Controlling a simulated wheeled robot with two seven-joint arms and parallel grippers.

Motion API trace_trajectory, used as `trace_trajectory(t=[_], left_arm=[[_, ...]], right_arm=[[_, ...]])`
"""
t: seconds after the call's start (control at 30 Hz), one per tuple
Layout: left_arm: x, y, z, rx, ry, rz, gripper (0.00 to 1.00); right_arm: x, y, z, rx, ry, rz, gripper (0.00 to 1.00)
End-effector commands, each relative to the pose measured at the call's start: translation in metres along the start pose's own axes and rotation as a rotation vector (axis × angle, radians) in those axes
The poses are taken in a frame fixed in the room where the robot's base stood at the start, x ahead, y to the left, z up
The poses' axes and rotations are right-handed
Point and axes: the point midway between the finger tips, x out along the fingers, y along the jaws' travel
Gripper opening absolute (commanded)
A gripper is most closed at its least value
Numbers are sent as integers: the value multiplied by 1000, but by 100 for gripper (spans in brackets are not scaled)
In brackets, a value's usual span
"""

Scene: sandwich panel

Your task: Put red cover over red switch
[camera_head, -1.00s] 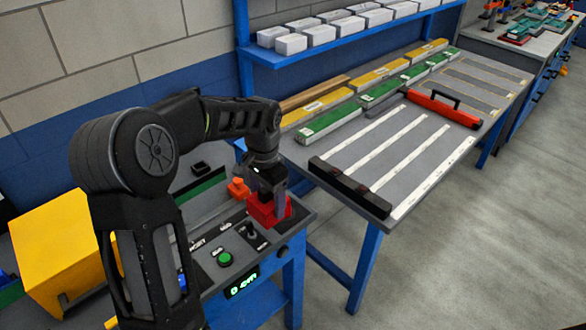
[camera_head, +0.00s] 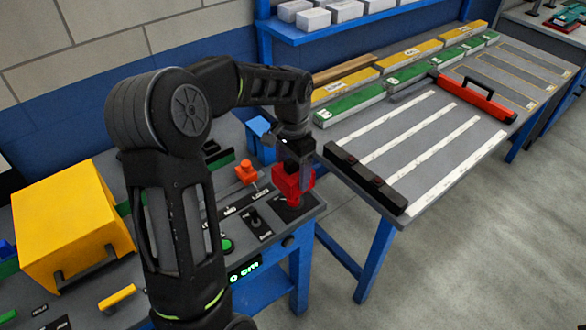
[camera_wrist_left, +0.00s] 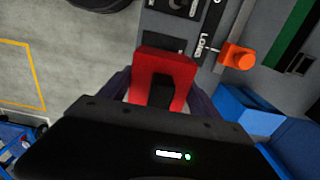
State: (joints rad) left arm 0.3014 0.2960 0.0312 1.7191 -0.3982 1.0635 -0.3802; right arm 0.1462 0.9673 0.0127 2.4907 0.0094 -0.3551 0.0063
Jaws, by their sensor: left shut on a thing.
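The red cover (camera_head: 297,184) is held in my left gripper (camera_head: 295,172) near the right front corner of the control panel (camera_head: 317,205). My left gripper points down, shut on the cover. In the left wrist view the cover (camera_wrist_left: 166,62) is a U-shaped red block between the dark fingers (camera_wrist_left: 152,92). A narrower red part shows low under the cover in the head view. I cannot tell whether it is the red switch or part of the cover, nor whether they touch. My right gripper is not in view.
An orange switch (camera_head: 247,173), a black toggle (camera_head: 255,216) and a green button (camera_head: 227,243) are on the panel. A blue bin (camera_head: 260,138) stands behind it. A yellow box (camera_head: 70,222) is at left. A separate table (camera_head: 435,135) with white strips is at right.

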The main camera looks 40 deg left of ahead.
Motion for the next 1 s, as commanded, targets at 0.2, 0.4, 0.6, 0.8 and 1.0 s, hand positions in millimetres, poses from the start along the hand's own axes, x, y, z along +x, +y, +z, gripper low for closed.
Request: trace_trajectory(t=[0.2, 0.4, 0.6, 0.8, 1.0], left_arm=[[17, 0, 0, 0, -1, 0, 29], [21, 0, 0, 0, 0, 0, 29], [20, 0, 0, 0, 0, 0, 29], [20, 0, 0, 0, 0, 0, 29], [20, 0, 0, 0, 0, 0, 29]], right_arm=[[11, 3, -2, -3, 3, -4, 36], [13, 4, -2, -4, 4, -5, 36], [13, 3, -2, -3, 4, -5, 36], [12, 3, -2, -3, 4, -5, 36], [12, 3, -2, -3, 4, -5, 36]])
